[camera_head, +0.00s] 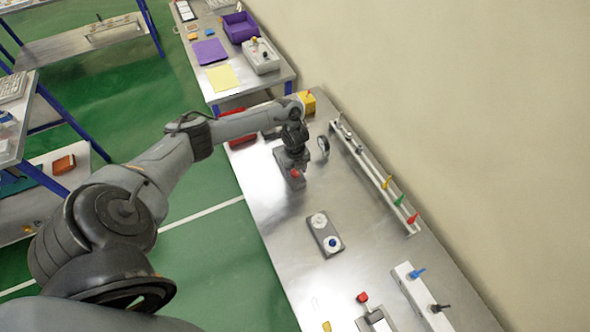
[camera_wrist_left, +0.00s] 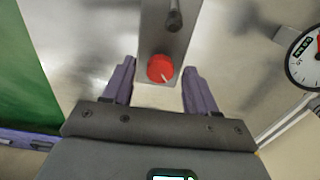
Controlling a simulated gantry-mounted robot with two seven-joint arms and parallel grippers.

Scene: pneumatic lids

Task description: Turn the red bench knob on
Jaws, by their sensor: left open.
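The red bench knob (camera_head: 295,173) sits on a grey plate (camera_head: 285,160) on the steel bench, under my left gripper in the head view. In the left wrist view the red knob (camera_wrist_left: 160,68) is round with a white pointer line, and it lies between my two fingers. My left gripper (camera_wrist_left: 155,85) is open with a finger on each side, and I see a gap between each finger and the knob. A dark knob or lever (camera_wrist_left: 174,18) stands on the same plate. My right gripper is not in view.
A round gauge (camera_head: 323,145) stands beside the plate, and it shows in the wrist view (camera_wrist_left: 304,58). A rail with coloured handles (camera_head: 375,175) runs along the wall.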

